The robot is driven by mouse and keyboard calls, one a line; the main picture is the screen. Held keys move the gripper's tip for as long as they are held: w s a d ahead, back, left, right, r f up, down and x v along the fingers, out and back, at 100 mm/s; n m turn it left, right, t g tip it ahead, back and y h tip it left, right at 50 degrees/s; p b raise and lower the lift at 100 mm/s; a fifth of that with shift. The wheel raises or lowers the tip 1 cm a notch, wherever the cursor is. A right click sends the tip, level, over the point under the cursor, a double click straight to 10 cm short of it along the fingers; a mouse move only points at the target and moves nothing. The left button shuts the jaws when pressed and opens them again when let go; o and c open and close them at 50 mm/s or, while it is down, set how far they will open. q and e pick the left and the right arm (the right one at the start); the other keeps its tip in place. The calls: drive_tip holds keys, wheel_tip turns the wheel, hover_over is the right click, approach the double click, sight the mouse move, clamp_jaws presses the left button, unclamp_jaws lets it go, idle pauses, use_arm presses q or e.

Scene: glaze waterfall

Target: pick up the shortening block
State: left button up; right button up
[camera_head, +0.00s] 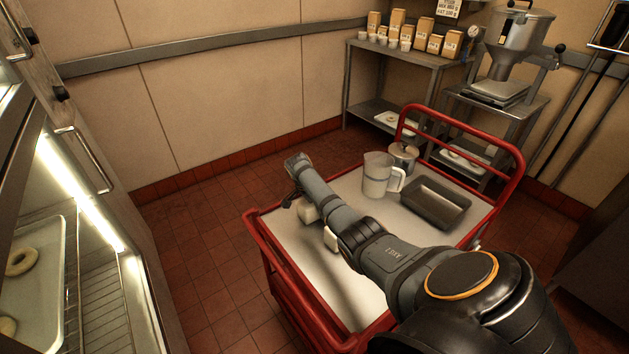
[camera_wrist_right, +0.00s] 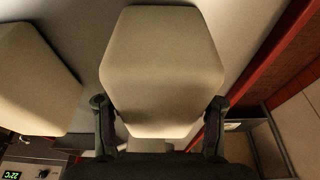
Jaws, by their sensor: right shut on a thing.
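A cream shortening block (camera_wrist_right: 162,70) fills the middle of the right wrist view, with a finger on either side of its near end. My right gripper (camera_wrist_right: 160,125) is shut on it. In the head view the right gripper (camera_head: 291,199) is over the left part of the red cart, and a pale block (camera_head: 308,213) shows partly under my arm. A second, similar block (camera_wrist_right: 35,80) lies to the left in the wrist view, apart from the held one; in the head view a pale piece (camera_head: 331,240) shows beside my forearm. I cannot tell whether the held block is clear of the cart top. My left gripper is not in view.
The red-railed cart (camera_head: 345,304) also carries a clear pitcher (camera_head: 377,176), a metal pot (camera_head: 404,155) and a dark empty pan (camera_head: 436,202). Shelves with cartons (camera_head: 396,28) stand at the back. A lit case with trays (camera_head: 40,270) is at left. The cart's front left is bare.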

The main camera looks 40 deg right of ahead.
drive_tip(key=shift+r, duration=0.15)
wheel_tip(320, 180, up, 3)
drive_tip(key=shift+w+d+r, duration=0.1)
drive_tip(key=shift+w, duration=0.05)
drive_tip(key=s+r+p, duration=0.2)
drive_tip(key=s+r, duration=0.8)
drive_tip(key=s, duration=0.4)
drive_tip(key=shift+d, duration=0.35)
